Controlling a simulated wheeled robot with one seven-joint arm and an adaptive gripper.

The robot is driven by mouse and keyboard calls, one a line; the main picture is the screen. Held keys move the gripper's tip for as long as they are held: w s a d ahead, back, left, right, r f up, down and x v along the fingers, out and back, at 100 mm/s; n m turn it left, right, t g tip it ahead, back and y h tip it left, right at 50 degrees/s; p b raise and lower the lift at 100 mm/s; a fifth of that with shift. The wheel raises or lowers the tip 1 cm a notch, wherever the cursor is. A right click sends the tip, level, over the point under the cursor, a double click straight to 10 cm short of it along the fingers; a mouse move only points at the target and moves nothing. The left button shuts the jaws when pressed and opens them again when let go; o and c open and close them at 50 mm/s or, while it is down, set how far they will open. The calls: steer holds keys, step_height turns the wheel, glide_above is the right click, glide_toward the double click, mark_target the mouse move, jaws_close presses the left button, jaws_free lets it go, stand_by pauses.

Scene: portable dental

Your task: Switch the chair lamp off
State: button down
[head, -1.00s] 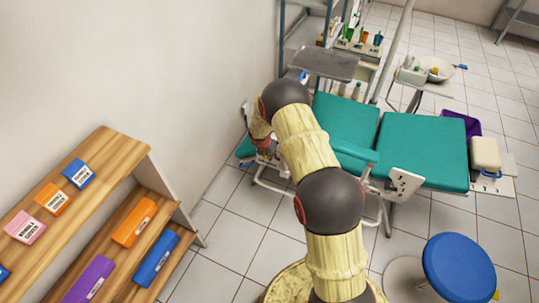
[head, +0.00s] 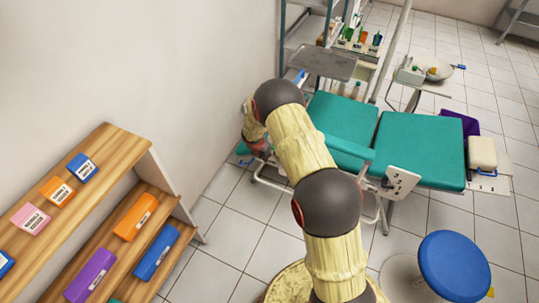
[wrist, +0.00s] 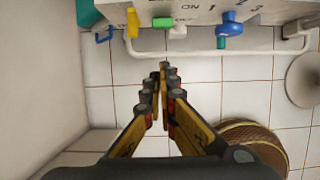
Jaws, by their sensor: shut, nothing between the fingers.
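A white control panel (wrist: 195,14) runs along the top of the wrist view. It carries a yellow lever (wrist: 132,22), a green knob (wrist: 163,22) and a blue knob (wrist: 229,25), with printed marks that include "ON" and numbers. My gripper (wrist: 165,68) is shut and empty, its fingertips below the green knob in the picture and apart from it. In the head view my arm reaches to the left end of the green dental chair (head: 415,150), and the fingertips are hidden. I cannot make out which control is for the lamp, or whether the lamp is lit.
A white bar (wrist: 200,52) runs beneath the panel. A blue stool (head: 454,264) stands at right. A wooden shelf (head: 105,140) with coloured boxes is at left, by the wall. A grey tray (head: 325,63) stands beyond my arm. Tiled floor lies open between shelf and chair.

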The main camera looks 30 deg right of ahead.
steer(key=s+a+r+p, duration=0.2)
steer(key=s+a+r, duration=0.2)
steer(key=r, duration=0.3)
steer(key=shift+s+a+p, duration=0.2)
steer(key=shift+a+p, duration=0.15)
steer(key=shift+a, duration=0.45)
